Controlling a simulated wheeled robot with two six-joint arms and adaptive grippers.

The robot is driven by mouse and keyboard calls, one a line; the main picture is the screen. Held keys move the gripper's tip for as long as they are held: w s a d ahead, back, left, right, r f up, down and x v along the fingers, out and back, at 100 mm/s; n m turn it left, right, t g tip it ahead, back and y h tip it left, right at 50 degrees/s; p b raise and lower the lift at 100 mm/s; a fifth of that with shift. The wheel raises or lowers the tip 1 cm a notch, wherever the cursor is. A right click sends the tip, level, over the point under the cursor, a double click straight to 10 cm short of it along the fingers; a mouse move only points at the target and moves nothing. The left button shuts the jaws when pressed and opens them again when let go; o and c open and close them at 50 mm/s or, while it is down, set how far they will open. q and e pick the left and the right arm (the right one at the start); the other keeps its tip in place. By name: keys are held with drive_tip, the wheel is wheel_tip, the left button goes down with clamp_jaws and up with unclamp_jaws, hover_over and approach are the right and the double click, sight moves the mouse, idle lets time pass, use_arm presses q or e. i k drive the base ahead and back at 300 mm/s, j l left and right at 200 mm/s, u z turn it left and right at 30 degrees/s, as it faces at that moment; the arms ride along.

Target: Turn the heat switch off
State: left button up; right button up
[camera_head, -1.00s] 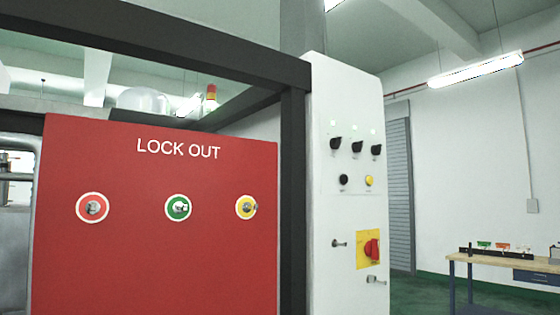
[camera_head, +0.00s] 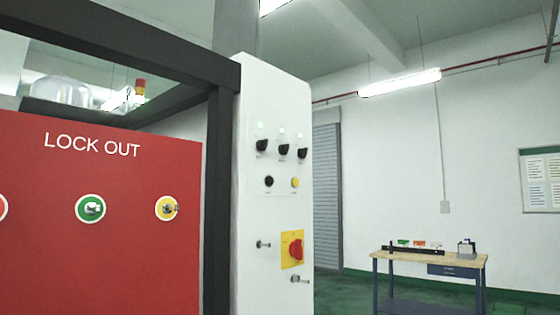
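A white control panel (camera_head: 268,190) stands upright near the middle of the head view. Near its top is a row of three black rotary switches, left (camera_head: 262,146), middle (camera_head: 284,150) and right (camera_head: 303,153). Their labels are too small to read, so I cannot tell which is the heat switch. Below them are a black button (camera_head: 269,182) and a yellow button (camera_head: 295,183). Lower down is a red rotary switch (camera_head: 296,249) on a yellow plate. Neither of my grippers is in view.
A red LOCK OUT board (camera_head: 110,250) with round coloured lock points fills the left, beside a dark frame post (camera_head: 218,200). A workbench (camera_head: 430,258) with small items stands against the back wall at right. Green floor shows between panel and bench.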

sight(302, 153)
drive_tip(key=i+l, duration=0.15)
drive_tip(key=l, duration=0.25)
drive_tip(key=i+l, duration=0.15)
drive_tip(key=l, duration=0.2)
drive_tip(key=i+l, duration=0.2)
drive_tip(key=l, duration=0.2)
drive_tip(key=i+l, duration=0.15)
drive_tip(key=l, duration=0.2)
drive_tip(key=i+l, duration=0.15)
drive_tip(key=l, duration=0.25)
drive_tip(key=i+l, duration=0.15)
drive_tip(key=l, duration=0.25)
drive_tip(key=i+l, duration=0.15)
drive_tip(key=l, duration=0.2)
